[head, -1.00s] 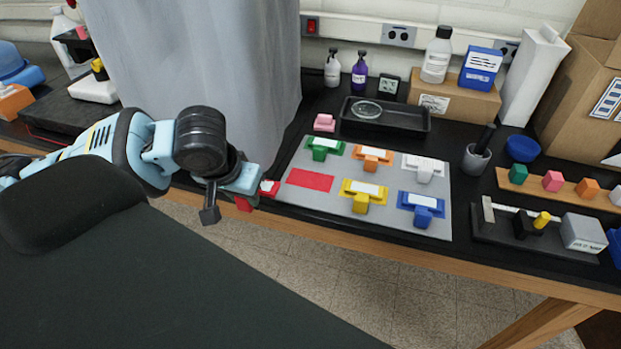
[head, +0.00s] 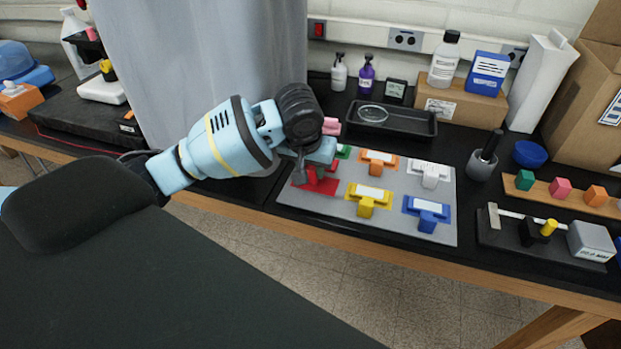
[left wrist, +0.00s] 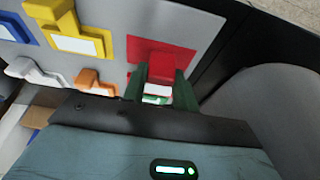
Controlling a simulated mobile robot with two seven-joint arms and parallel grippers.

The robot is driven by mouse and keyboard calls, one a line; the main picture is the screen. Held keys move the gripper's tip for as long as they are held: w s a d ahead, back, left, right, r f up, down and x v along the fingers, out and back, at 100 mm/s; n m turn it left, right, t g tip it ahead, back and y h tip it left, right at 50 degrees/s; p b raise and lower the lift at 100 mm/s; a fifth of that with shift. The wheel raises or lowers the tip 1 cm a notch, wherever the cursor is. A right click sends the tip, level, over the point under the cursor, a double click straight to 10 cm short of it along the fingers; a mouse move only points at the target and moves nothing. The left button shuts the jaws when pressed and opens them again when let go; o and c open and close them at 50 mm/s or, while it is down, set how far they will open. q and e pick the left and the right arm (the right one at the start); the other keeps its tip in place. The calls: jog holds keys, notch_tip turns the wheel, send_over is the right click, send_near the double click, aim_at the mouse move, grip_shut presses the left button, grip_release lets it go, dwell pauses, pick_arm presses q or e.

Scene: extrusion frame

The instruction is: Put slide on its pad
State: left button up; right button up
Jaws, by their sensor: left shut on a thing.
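My left gripper (head: 312,170) is shut on the red slide (head: 318,183) above the red pad at the front left of the grey mat. In the left wrist view the red slide (left wrist: 158,60) sits between the two dark fingers (left wrist: 161,85), with its white label partly showing. The red pad (left wrist: 200,38) lies around and behind it. I cannot tell whether the slide touches the pad or hovers just over it. The gripper hides part of the slide and pad in the head view. My right gripper is out of view.
The grey mat (head: 405,230) also bears green (head: 343,152), orange (head: 378,160), white (head: 430,172), yellow (head: 369,196) and blue (head: 428,210) slides close by. A pink block (head: 331,126) and black tray (head: 405,122) are behind. The curtain (head: 215,60) hangs at the left.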

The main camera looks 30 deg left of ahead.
aim_at(310, 183)
pick_arm(q)
jog(key=shift+f, duration=1.75)
jog(key=shift+f, duration=0.1)
jog(key=o, duration=1)
jog(key=shift+c, duration=0.2)
jog(key=a+v, duration=0.1)
jog(key=v, duration=1.1)
jog(key=shift+d, duration=0.45)
jog(key=shift+s, duration=0.1)
